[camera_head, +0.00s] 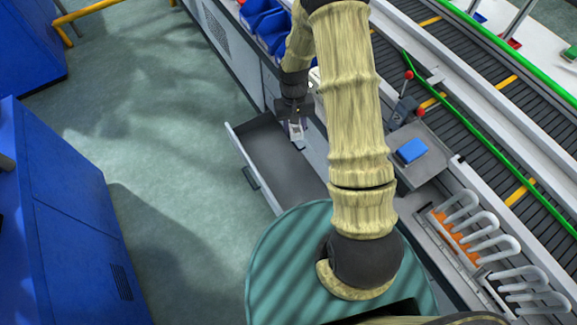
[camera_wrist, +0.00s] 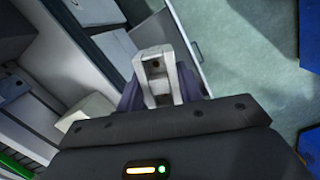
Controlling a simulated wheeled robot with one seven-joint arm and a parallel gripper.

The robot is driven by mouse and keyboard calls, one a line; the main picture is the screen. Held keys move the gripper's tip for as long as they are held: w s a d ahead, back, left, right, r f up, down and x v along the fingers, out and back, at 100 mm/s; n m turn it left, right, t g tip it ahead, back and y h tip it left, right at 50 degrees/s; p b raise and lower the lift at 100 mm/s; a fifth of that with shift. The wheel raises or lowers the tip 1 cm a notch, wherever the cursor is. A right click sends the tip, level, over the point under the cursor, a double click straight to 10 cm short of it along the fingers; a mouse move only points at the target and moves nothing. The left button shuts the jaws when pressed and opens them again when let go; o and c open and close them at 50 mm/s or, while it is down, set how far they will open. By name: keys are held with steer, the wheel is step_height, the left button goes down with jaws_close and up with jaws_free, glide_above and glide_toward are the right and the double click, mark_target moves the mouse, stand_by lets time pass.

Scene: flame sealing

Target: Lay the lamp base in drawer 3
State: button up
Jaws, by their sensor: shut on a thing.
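My gripper (camera_head: 293,112) points down near the inner end of an open grey drawer (camera_head: 268,150). It is shut on a small pale grey, bracket-like piece, which I take as the lamp base (camera_head: 297,132). In the wrist view the lamp base (camera_wrist: 156,64) shows a dark hole near its top and sits between the two dark fingers of my gripper (camera_wrist: 159,92). It appears above the drawer's inner right side; its height over the floor cannot be told. The drawer looks empty where visible. No drawer number can be read, and my arm hides part of the cabinet.
Blue bins (camera_head: 262,22) stand on the bench beyond my gripper. A tray with a blue block (camera_head: 411,150) and a rack of pale loops (camera_head: 470,225) lie to the right, beside a conveyor (camera_head: 480,95). A blue cabinet (camera_head: 65,220) stands left across open floor.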

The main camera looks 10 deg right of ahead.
steer(key=shift+d, duration=0.15)
steer(key=w+f+n+h+b, duration=0.15)
steer(key=f+n+b, duration=0.55)
steer(key=f+b, duration=0.8)
steer(key=w+f+n+b, duration=0.2)
steer(key=f+n+b, duration=0.4)
steer(key=f+b, duration=0.9)
steer(key=n+t+b, duration=0.2)
steer(key=n+b, duration=1.1)
steer(key=b, duration=1.4)
glide_above(289, 194)
step_height(289, 194, down, 26)
steer(key=f, duration=0.1)
steer(key=shift+s+d+r+y, duration=0.1)
steer(key=shift+r+y, duration=0.15)
steer(key=shift+r, duration=0.1)
step_height(289, 194, down, 6)
steer(key=b, duration=0.4)
steer(key=shift+f, duration=0.15)
steer(key=shift+f, duration=0.1)
